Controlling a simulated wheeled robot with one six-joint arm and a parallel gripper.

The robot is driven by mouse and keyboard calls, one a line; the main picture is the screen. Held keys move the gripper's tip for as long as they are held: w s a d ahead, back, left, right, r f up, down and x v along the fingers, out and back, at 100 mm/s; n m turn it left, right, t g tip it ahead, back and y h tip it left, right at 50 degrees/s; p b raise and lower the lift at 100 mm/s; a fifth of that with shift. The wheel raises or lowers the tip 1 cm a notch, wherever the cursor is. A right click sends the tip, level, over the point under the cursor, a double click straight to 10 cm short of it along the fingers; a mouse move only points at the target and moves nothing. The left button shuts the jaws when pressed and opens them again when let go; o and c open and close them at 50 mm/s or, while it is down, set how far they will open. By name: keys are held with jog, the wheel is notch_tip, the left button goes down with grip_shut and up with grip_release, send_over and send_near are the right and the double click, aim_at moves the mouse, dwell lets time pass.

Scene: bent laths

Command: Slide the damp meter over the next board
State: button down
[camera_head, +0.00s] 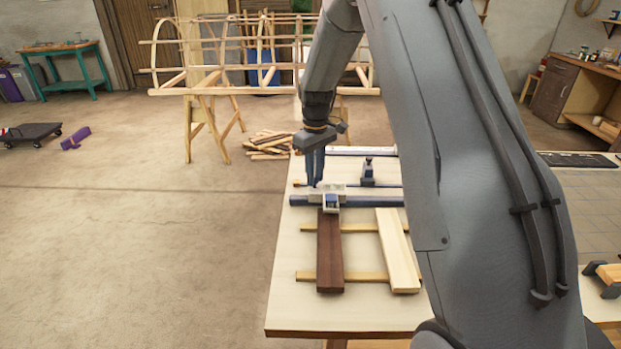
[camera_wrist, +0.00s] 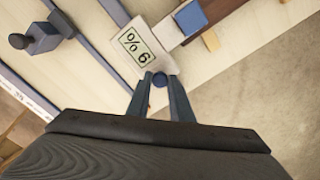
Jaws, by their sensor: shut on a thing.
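The damp meter (camera_head: 331,191) is a pale housing with a blue block on its front side. It sits at the blue-grey rail (camera_head: 375,202), over the far end of a dark brown board (camera_head: 329,260). My gripper (camera_head: 315,183) is shut on a small round dark knob (camera_wrist: 160,79) at the meter's edge. A pale board (camera_head: 398,255) lies to the right of the brown one, with a gap between them. My arm hides part of the table farther right.
Both boards lie across two thin wooden strips (camera_head: 362,277) on the pale table (camera_head: 290,318). A dark clamp-like piece (camera_head: 367,175) stands on a thin bar behind the rail. A white bar lies along the back.

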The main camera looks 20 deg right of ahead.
jog(key=shift+w+a, duration=0.15)
jog(key=shift+a, duration=0.1)
jog(key=shift+r, duration=0.1)
jog(key=c, duration=1.6)
grip_release()
jog(key=shift+o, duration=0.2)
jog(key=shift+r+b, duration=1.2)
jog(key=shift+r, duration=2.7)
